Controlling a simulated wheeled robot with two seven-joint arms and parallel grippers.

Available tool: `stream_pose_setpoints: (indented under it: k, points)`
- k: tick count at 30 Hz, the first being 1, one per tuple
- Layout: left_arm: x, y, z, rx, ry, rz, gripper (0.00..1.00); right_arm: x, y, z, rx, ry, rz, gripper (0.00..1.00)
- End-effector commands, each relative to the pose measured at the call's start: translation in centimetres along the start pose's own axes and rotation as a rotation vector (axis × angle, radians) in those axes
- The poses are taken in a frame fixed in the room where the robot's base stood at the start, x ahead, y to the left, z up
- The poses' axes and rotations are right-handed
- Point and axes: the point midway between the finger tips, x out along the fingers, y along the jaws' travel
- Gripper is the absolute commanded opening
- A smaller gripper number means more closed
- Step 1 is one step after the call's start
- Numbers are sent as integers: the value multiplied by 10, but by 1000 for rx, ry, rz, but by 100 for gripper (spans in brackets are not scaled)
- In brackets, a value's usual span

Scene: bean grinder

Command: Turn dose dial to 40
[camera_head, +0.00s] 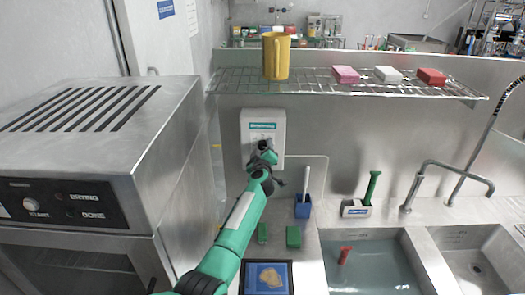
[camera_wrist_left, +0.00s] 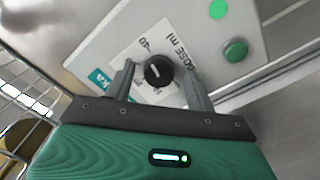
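A white dispenser box (camera_head: 263,116) with a teal label is mounted on the back wall under the wire shelf. In the left wrist view its front panel shows the black round dose dial (camera_wrist_left: 158,71) on a white scale plate marked "DOSE ml", with "40" readable above left of the dial. A short pale mark shows on the dial, pointing roughly toward the upper left; its exact setting is hard to read. My left gripper (camera_wrist_left: 158,66) has its two fingers apart, one on each side of the dial, with gaps visible. In the head view my left gripper (camera_head: 264,155) covers the dial. My right gripper is not in view.
A green button (camera_wrist_left: 236,51) and a green light (camera_wrist_left: 218,9) sit beside the dial. The wire shelf (camera_head: 350,84) above holds a yellow jug (camera_head: 276,56) and several blocks. A steel oven (camera_head: 165,150) stands left; a water-filled sink (camera_head: 370,262) lies right.

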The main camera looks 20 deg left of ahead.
Motion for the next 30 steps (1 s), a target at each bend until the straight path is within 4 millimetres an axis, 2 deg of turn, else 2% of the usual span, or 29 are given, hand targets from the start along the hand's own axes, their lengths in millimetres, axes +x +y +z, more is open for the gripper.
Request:
stream_pose_setpoints:
  k: [5,11,30]
  points:
    - [-2,0,0,-1,0,0,55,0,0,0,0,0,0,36]
    - [-17,-1,1,-3,1,0,55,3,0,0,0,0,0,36]
    - [-118,-1,1,1,-1,1,55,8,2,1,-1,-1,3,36]
